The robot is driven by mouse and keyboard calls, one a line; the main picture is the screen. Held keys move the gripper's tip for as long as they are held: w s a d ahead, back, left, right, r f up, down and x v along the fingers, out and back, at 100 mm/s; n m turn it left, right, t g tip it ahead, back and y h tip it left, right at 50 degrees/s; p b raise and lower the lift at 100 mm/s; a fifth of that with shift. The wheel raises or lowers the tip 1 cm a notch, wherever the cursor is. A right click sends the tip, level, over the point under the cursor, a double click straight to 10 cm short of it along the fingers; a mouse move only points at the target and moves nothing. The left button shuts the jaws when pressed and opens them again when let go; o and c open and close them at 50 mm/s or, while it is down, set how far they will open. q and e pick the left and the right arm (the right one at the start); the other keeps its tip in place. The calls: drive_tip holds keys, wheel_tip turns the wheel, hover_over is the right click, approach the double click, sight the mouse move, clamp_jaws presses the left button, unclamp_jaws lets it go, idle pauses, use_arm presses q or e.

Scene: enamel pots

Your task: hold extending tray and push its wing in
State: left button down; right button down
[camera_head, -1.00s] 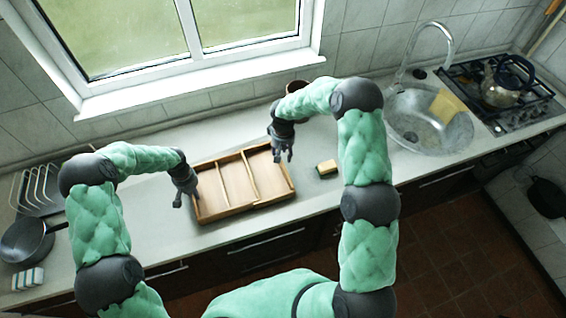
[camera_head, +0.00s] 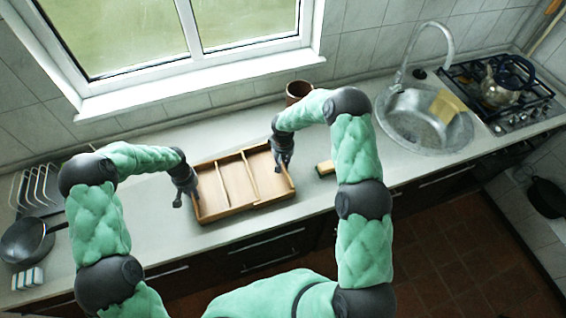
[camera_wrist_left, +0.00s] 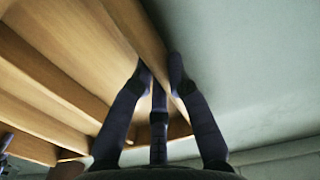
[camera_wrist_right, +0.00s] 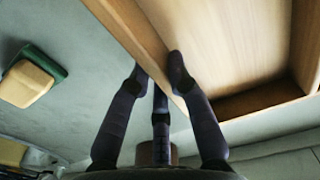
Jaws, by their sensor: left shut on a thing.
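The wooden extending tray (camera_head: 234,184) lies on the counter, with thin dividers and its wing (camera_head: 263,170) drawn out at the right end. My left gripper (camera_head: 183,199) is at the tray's left end, shut on its end wall; in the left wrist view the wall (camera_wrist_left: 140,28) runs between the fingers (camera_wrist_left: 160,78). My right gripper (camera_head: 284,164) is at the wing's right end. In the right wrist view its fingers (camera_wrist_right: 156,75) are apart on either side of the wing's end wall (camera_wrist_right: 132,30); contact with the wall is unclear.
A green-backed sponge (camera_head: 325,168) lies just right of the wing. A brown pot (camera_head: 298,92) stands behind the right arm. The sink (camera_head: 425,118) and hob with kettle (camera_head: 500,88) are further right. A pan (camera_head: 27,240) and dish rack (camera_head: 38,190) are at the left.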

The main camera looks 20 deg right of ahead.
sight(264, 175)
drive_tip(key=a, duration=0.8)
drive_tip(key=shift+s+a, duration=0.15)
drive_tip(key=c, duration=1.1)
unclamp_jaws()
drive_tip(key=shift+c, duration=0.2)
drive_tip(key=shift+r, duration=0.15)
wheel_tip(264, 175, up, 12)
